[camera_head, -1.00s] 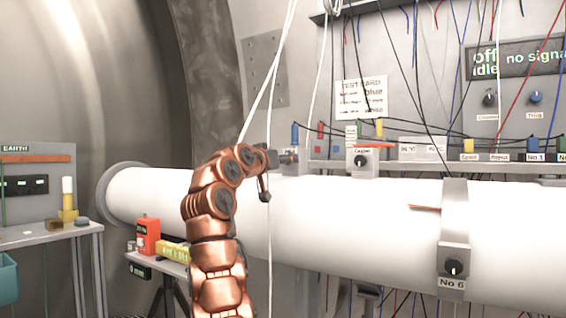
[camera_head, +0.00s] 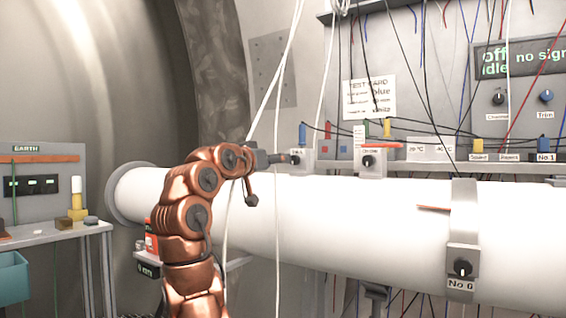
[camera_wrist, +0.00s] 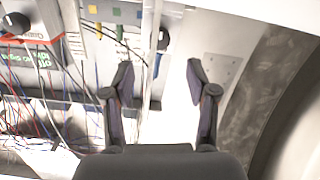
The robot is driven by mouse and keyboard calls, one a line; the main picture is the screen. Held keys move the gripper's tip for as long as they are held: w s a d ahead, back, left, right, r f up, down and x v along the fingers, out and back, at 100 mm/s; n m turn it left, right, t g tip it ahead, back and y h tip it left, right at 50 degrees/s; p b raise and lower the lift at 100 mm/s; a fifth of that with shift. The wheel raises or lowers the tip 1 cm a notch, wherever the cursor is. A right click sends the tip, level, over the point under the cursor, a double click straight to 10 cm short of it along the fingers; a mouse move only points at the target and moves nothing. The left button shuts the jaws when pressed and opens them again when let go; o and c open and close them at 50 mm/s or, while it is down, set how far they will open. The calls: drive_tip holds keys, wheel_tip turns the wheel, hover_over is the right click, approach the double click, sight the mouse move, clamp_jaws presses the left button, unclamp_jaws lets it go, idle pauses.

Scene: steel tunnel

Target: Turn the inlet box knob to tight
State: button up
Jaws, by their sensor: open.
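A small grey box (camera_head: 299,154) stands on the shelf above the white pipe; its front label is too small to read. My gripper (camera_head: 279,159) points right, with its tips at this box's left side in the head view. In the wrist view my gripper (camera_wrist: 160,83) is open and empty, fingers wide apart. A dark knob (camera_wrist: 163,40) on a pale box lies ahead between the fingertips, apart from both. Its pointer setting is not readable, and I cannot confirm the inlet label.
A similar box with a black knob and orange bar (camera_head: 368,160) stands to the right. A strap box marked No 6 (camera_head: 462,267) sits on the white pipe (camera_head: 340,215). White cables (camera_head: 276,75) hang beside my gripper. Thin wires cross the wall panel.

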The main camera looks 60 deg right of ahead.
drive_tip(key=shift+s+a+f, duration=0.1)
drive_tip(key=shift+a, duration=1.75)
drive_tip(key=w+a+r+n+t+y+p, duration=0.1)
drive_tip(key=w+a+r+n+t+p, duration=0.15)
drive_tip(key=w+r+p, duration=0.2)
drive_tip(key=w+a+r+n+t+y+p, duration=0.1)
drive_tip(key=w+a+r+n+p, duration=0.2)
drive_tip(key=w, duration=0.3)
drive_tip(key=w+a+f+n+y+p, duration=0.25)
drive_tip(key=a+n+y+p, duration=0.2)
drive_tip(key=a+p, duration=0.3)
drive_tip(key=s+a+f+n+g+y+p, duration=0.1)
drive_tip(key=s+a+f+g+y+p, duration=0.1)
drive_tip(key=s+a+f+p, duration=0.4)
drive_tip(key=s+a+f+n+g+y+p, duration=0.2)
drive_tip(key=s+a+f+y+p, duration=0.3)
drive_tip(key=s+a, duration=1)
drive_tip(key=s+a+f+n+g+y+p, duration=0.2)
drive_tip(key=s+a+f+p, duration=0.6)
drive_tip(key=s, duration=0.9)
wheel_tip(320, 180, down, 3)
drive_tip(key=shift+s+a+y, duration=0.35)
drive_tip(key=shift+a+y, duration=0.8)
drive_tip(key=shift+y, duration=0.1)
